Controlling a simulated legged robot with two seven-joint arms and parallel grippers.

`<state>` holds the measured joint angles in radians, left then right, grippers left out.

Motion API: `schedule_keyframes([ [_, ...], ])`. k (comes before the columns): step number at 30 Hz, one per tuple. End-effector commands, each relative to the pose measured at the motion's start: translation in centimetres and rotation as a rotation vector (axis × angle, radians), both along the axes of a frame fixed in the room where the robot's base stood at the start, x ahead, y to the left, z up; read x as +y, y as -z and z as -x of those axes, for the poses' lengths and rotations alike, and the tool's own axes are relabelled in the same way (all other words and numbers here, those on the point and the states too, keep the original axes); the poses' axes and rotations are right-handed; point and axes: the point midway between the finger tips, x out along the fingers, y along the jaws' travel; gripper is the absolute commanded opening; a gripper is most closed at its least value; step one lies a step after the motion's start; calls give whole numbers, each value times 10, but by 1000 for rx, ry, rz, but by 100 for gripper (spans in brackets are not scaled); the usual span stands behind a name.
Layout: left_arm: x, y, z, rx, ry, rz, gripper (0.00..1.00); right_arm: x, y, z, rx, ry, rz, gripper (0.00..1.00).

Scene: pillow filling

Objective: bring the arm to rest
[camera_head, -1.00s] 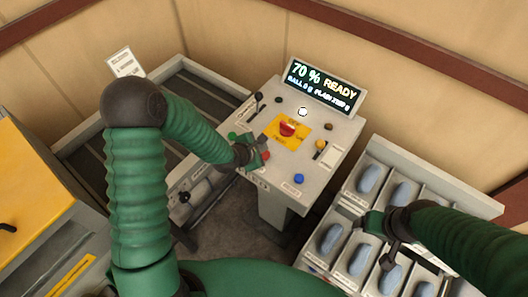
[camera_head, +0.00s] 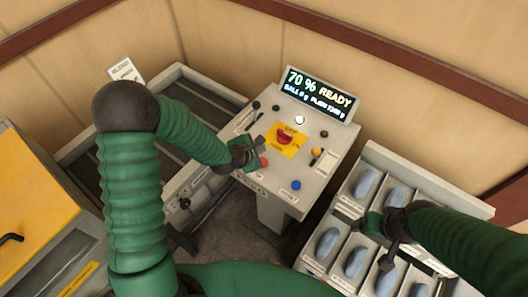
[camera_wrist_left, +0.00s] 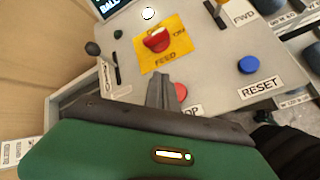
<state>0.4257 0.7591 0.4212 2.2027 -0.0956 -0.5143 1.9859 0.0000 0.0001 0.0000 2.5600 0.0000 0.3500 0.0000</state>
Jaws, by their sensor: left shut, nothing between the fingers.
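My left arm (camera_head: 190,130) bends over from the left. Its gripper (camera_head: 258,147) is shut and empty above the left front part of the grey control panel (camera_head: 325,145). In the left wrist view the shut fingertips (camera_wrist_left: 160,80) point toward the yellow feed plate with its red knob (camera_wrist_left: 157,40). A red button (camera_wrist_left: 180,92) shows partly beside the fingers; contact cannot be told. My right gripper (camera_head: 380,238) is over the grey tray of compartments at the right; its jaw opening is unclear.
The screen (camera_head: 318,95) reads 70 % READY. A blue button (camera_head: 296,185) is on the panel's front. The compartment tray (camera_head: 470,208) holds several blue-grey oblong pieces. A yellow-topped cabinet (camera_head: 35,190) stands at the left. A long grey trough (camera_head: 180,72) lies behind my left arm.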

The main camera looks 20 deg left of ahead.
Motion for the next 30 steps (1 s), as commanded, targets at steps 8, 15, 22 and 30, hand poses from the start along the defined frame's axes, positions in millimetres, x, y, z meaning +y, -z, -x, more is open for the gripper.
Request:
schedule_keyframes([
  [8, 0, 14, 12, 16, 118, -124, 0, 0, 18, 0, 0, 0, 0, 78],
  [15, 17, 57, 99, 126, 894, -778, 0, 0, 98, 0, 1, 0, 0, 78],
  [22, 28, 72, 189, 148, 1640, -1102, 0, 0, 150, 0, 0, 0, 0, 78],
  [30, 29, 71, 213, 123, 1847, -1140, 0, 0, 155, 0, 0, 0, 0, 78],
])
